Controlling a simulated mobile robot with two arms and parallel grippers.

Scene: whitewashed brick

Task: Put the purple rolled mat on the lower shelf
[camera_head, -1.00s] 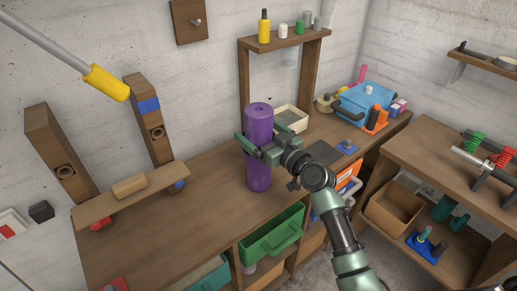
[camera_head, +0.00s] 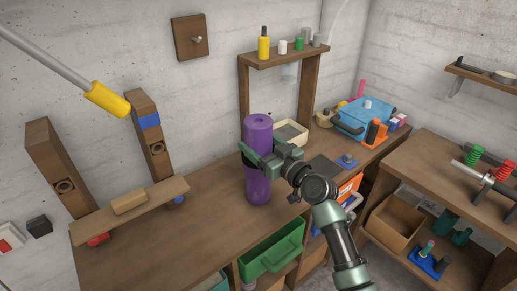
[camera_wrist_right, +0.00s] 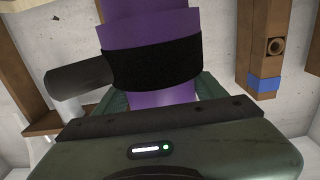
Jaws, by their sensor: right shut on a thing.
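The purple rolled mat (camera_head: 258,188) is upright over the middle of the wooden bench. My right gripper (camera_head: 258,157) is shut around its middle. I cannot tell whether its lower end touches the bench top. In the right wrist view the mat (camera_wrist_right: 165,30) fills the top centre, with a black strap around it, between the fingers. A lower shelf (camera_head: 370,235) shows under the side table at right, holding a cardboard box. The space under the bench also holds bins, and its floor is mostly hidden. My left gripper is not in view.
A green bin (camera_head: 270,252) is under the bench front. A cream bin (camera_head: 291,132), a blue case (camera_head: 366,117) and small items stand on the bench behind and right. A raised shelf (camera_head: 285,56) stands behind the mat.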

